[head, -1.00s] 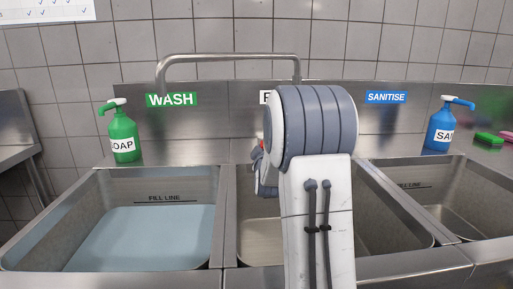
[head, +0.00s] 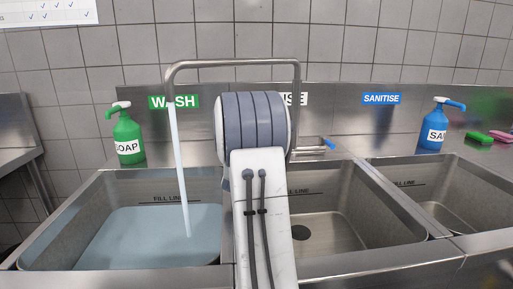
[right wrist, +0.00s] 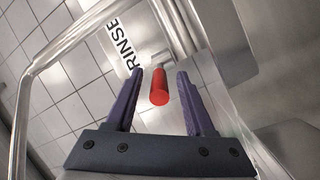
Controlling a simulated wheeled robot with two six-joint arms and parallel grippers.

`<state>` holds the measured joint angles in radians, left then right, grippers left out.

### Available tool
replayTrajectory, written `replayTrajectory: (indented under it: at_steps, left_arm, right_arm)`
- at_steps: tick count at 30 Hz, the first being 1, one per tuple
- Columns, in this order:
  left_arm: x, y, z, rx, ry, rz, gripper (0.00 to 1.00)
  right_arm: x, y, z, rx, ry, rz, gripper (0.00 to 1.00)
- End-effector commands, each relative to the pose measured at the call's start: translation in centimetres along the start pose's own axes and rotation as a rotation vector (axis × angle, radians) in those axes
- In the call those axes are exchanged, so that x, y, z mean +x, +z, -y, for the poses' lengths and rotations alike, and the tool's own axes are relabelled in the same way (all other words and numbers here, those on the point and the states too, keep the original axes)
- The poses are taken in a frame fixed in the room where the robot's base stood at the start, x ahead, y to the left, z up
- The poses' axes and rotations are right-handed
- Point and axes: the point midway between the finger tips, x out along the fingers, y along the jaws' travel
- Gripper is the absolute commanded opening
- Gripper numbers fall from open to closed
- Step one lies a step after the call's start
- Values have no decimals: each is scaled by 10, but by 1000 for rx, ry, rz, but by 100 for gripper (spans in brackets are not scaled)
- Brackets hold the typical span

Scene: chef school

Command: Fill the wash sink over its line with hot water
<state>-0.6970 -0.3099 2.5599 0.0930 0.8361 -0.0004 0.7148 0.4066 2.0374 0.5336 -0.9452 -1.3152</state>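The wash sink (head: 60,215) is at the left under the green WASH label (head: 160,102). Pale blue water (head: 130,240) lies in it, its back edge close below the FILL LINE mark (head: 170,199). A stream (head: 177,160) falls from the swing faucet (head: 235,64) into this sink. In the right wrist view, a red tap handle (right wrist: 159,88) shows between the fingers of my right gripper (right wrist: 159,84), with gaps on both sides; the gripper is open. My right arm hides this gripper in the head view. My left gripper is out of view.
The rinse sink (head: 345,215) is empty, with a drain. The sanitise sink (head: 425,200) is at the right. A blue tap handle (head: 329,144) is behind the rinse sink. Green soap (head: 127,140) and blue sanitiser (head: 432,130) bottles stand on the back ledge, with sponges (head: 479,137) at the right.

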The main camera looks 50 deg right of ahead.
Motion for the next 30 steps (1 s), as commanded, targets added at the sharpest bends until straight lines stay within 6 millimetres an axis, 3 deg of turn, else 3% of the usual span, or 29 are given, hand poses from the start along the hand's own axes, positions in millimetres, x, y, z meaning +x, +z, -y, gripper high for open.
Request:
replayTrajectory:
  at_steps: [11, 24, 30]
  left_arm:
    - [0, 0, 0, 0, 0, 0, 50]
    - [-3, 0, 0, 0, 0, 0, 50]
    - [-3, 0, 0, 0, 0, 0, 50]
  right_arm:
    - [-7, -2, 0, 1, -1, -2, 53]
    - [-86, -1, 0, 0, -2, -2, 53]
    - [-104, 0, 0, 0, -1, -1, 53]
